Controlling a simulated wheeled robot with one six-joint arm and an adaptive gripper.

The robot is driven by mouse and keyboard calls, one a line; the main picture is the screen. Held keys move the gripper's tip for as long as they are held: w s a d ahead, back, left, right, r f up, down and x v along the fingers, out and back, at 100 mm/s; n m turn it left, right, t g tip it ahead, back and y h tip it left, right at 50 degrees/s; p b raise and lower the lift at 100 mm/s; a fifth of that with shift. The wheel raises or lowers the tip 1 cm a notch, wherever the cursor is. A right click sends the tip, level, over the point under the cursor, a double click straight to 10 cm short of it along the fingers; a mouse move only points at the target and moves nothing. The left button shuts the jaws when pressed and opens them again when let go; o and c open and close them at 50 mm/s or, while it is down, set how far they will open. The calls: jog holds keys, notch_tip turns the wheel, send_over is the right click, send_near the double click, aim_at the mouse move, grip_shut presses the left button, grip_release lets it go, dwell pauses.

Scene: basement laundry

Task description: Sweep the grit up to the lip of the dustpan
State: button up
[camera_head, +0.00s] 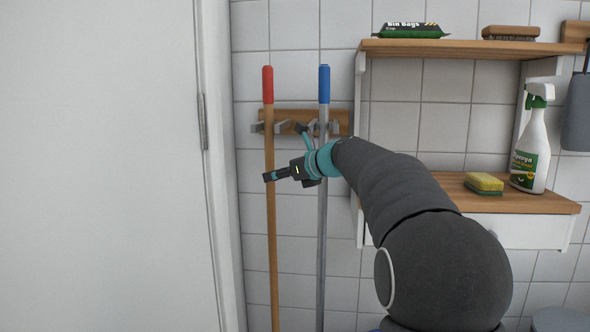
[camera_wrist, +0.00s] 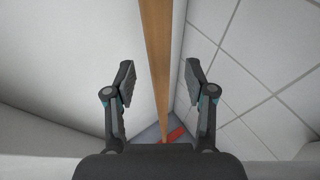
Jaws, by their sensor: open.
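A wooden pole with a red top end (camera_head: 269,150) hangs upright at the wall rack. It also shows in the wrist view (camera_wrist: 157,50), running down between my fingers. A red piece (camera_wrist: 174,134) shows low by the pole's far end; whether it is a broom head I cannot tell. My gripper (camera_head: 284,152) is open at the pole, just below rack height, with one dark finger crossing in front of it. In the wrist view my gripper (camera_wrist: 160,85) has a finger on each side of the pole, apart from it. The grit and dustpan are not in view.
A grey pole with a blue end (camera_head: 323,90) hangs just right, passing by my wrist. The wooden rack (camera_head: 283,115) is behind. A white door (camera_head: 100,170) stands left. Shelves (camera_head: 530,203) at right hold a spray bottle (camera_head: 531,145) and a sponge (camera_head: 484,183).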

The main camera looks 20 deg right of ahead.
jog(key=shift+x, duration=1.75)
grip_shut()
jog(key=c, duration=0.8)
grip_release()
grip_shut()
jog(key=shift+r, duration=0.2)
